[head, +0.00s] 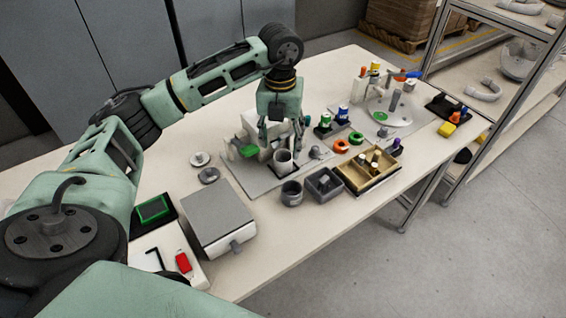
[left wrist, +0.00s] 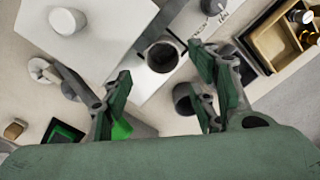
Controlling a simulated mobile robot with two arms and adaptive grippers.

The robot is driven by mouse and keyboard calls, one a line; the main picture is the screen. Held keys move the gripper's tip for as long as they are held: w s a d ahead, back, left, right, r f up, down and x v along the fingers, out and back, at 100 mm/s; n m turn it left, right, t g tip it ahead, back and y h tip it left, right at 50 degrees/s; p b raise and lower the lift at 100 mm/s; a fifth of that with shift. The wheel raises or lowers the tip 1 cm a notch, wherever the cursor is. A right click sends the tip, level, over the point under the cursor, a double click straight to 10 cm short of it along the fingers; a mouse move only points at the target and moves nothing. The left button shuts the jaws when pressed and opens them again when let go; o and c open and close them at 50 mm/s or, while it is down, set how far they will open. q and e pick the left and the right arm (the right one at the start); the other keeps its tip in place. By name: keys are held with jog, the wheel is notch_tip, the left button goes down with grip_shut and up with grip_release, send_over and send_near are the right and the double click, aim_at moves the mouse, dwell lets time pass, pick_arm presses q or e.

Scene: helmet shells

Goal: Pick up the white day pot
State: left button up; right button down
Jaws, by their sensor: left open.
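A pale, open-topped pot (head: 283,160), most likely the white day pot, stands upright on the grey mat just below my left gripper (head: 283,138). In the left wrist view the round pot (left wrist: 162,56) shows from above, with a light rim and dark inside. It lies a little beyond the fingertips, near the middle of the gap. My left gripper (left wrist: 160,80) is open, empty and pointing down, with its fingers apart. In the head view the fingers hide part of the white block behind. My right gripper is not in view.
A dark grey cup (head: 291,193) and a grey square bin (head: 323,184) stand close in front of the pot. A wooden tray (head: 352,182) is to the right.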

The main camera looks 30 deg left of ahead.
aim_at(281, 156)
pick_arm(q)
jog(key=shift+w+a+f+p, duration=0.1)
jog(key=shift+f+p, duration=0.2)
jog(key=shift+f, duration=1.45)
jog(key=shift+w+a+f+p, duration=0.1)
jog(key=shift+f+p, duration=0.2)
jog(key=shift+f, duration=1.4)
jog(key=shift+d, duration=0.1)
jog(key=c, duration=0.9)
jog(key=shift+c, duration=0.2)
jog(key=shift+r, duration=0.15)
